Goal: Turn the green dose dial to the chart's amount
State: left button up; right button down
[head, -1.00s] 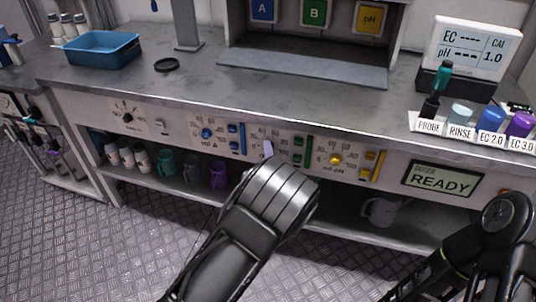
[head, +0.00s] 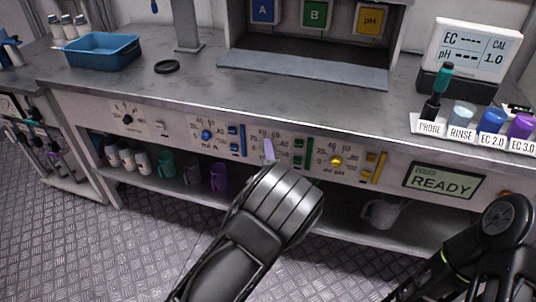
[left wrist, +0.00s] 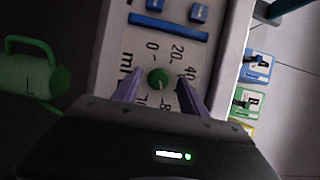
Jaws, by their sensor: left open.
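The green dose dial (left wrist: 158,78) is round with a pale pointer mark and sits on a white scale panel in the left wrist view. My left gripper (left wrist: 161,84) is open, with its two purple-grey fingers on either side of the dial. I cannot tell whether they touch it. In the head view my left gripper (head: 268,151) is at the middle panel and hides the green dial. The chart with the amount is not readable in any view. My right arm shows at the lower right of the head view, but its gripper does not.
A blue dial (head: 206,135) and a yellow dial (head: 335,160) flank the middle panel. Green buttons and a green bar (head: 308,153) are just right of it. The counter edge (head: 230,112) overhangs above. Mugs (head: 192,171) stand on the shelf below. A display (head: 442,181) reads READY.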

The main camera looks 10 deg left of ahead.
pick_arm(q)
jog(key=shift+s, duration=0.1)
jog(key=v, duration=0.7)
jog(key=shift+s, duration=0.35)
jog(key=shift+f, duration=0.1)
jog(key=s+a+f+n+g+h+p, duration=0.2)
jog(key=s+f+n+g+h+p, duration=0.4)
jog(key=s+f, duration=0.95)
jog(key=s+d+n+g+h+p, duration=0.2)
jog(key=s+d+n+g, duration=0.2)
jog(key=s, duration=0.5)
jog(key=s+d+n+g+h+p, duration=0.2)
jog(key=s+d+n+g, duration=0.3)
jog(key=s, duration=0.4)
jog(key=shift+f+n+g, duration=0.25)
jog(key=shift+n+g, duration=0.25)
jog(key=shift+g, duration=0.2)
